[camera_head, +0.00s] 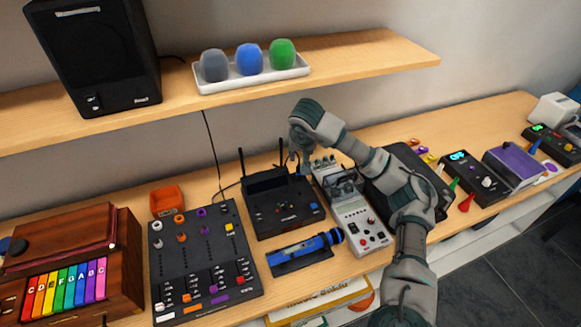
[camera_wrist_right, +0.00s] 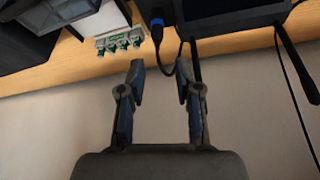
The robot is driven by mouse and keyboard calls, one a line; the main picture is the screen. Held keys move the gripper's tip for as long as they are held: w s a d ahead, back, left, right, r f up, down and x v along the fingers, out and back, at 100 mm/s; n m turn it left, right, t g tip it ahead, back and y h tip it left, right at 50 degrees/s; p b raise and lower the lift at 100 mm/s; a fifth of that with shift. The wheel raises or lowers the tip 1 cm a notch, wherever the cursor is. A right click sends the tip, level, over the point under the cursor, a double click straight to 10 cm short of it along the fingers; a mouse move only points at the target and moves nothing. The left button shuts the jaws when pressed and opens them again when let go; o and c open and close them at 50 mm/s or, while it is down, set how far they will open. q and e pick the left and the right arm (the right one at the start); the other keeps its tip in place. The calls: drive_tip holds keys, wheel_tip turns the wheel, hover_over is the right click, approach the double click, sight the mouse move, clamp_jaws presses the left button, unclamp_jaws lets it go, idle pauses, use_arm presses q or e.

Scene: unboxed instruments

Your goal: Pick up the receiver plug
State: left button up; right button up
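The receiver (camera_head: 278,200) is a black box with two upright antennas near the middle of the desk. Its back edge also shows at the top of the right wrist view (camera_wrist_right: 225,12). A dark plug with a blue collar (camera_wrist_right: 157,28), which looks like the receiver plug, is beside the receiver with a black cable curving from it. My right gripper (camera_wrist_right: 159,75) is open and empty, its fingers apart and pointing toward the plug, which lies beyond the tips and roughly between their lines. In the head view my right gripper (camera_head: 301,160) is behind the receiver's right side. My left gripper is not in view.
A grey instrument with connectors (camera_head: 352,212) stands right of the receiver, under my right forearm. A mixer panel (camera_head: 203,265) is at left and a blue device (camera_head: 305,252) in front. A shelf (camera_head: 360,58) overhangs the desk's back, carrying a speaker (camera_head: 98,55) and a tray (camera_head: 250,82).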

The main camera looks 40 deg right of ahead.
sight(299, 166)
drive_tip(key=x, duration=1)
drive_tip(key=shift+f+b, duration=0.15)
drive_tip(key=shift+b, duration=0.25)
drive_tip(key=shift+f, duration=0.1)
drive_tip(key=shift+d, duration=0.25)
drive_tip(key=c, duration=0.5)
drive_tip(key=shift+d, duration=0.1)
clamp_jaws()
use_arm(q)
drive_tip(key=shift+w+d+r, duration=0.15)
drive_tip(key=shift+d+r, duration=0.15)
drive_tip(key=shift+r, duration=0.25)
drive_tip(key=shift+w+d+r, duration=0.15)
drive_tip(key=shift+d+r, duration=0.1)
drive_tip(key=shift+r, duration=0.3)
